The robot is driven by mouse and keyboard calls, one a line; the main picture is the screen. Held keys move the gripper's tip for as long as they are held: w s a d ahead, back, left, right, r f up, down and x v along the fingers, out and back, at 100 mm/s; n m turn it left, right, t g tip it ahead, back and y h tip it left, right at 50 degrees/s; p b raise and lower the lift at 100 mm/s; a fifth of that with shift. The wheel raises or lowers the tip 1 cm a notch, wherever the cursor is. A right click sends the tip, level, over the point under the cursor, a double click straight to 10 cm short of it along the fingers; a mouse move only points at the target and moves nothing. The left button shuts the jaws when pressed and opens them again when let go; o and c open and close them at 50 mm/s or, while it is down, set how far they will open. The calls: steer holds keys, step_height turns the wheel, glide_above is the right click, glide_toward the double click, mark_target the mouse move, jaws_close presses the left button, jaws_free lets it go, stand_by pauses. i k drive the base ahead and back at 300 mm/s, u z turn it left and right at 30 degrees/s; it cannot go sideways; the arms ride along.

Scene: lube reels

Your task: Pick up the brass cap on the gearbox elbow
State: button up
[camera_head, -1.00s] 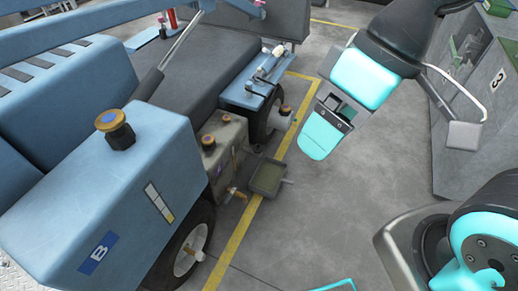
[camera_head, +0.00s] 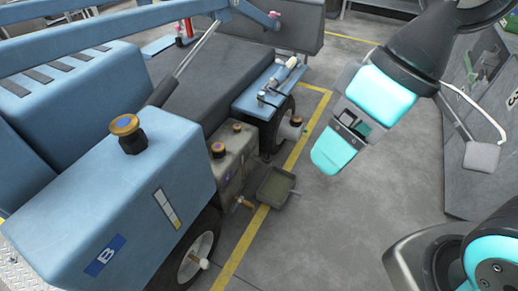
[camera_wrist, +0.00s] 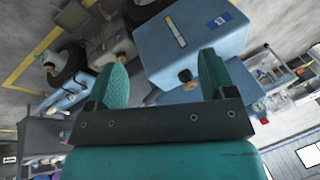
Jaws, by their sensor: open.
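A beige gearbox housing (camera_head: 232,168) sits between the blue machine's front hood and its rear wheel in the head view. It carries a brass-rimmed cap (camera_head: 217,149) at its near corner and a smaller brass cap (camera_head: 237,127) farther back. I cannot tell which of them is on the elbow. A brass fitting (camera_head: 243,202) sticks out low on the housing. The housing also shows at the upper left of the wrist view (camera_wrist: 108,38). My gripper (camera_head: 343,140) is open and empty, well to the right of the gearbox; its two teal fingers (camera_wrist: 163,78) are wide apart.
A larger brass cap with a blue top (camera_head: 125,124) stands on the blue hood (camera_head: 110,200). A dark drip tray (camera_head: 274,186) lies on the floor beside the gearbox, near a yellow line (camera_head: 243,246). Grey floor (camera_head: 330,230) between me and the machine is clear.

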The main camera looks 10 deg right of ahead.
mark_target(236, 127)
steer(key=z, duration=0.5)
steer(key=i, duration=1.2)
steer(key=u, duration=0.75)
steer(key=i, duration=0.4)
steer(key=u, duration=0.35)
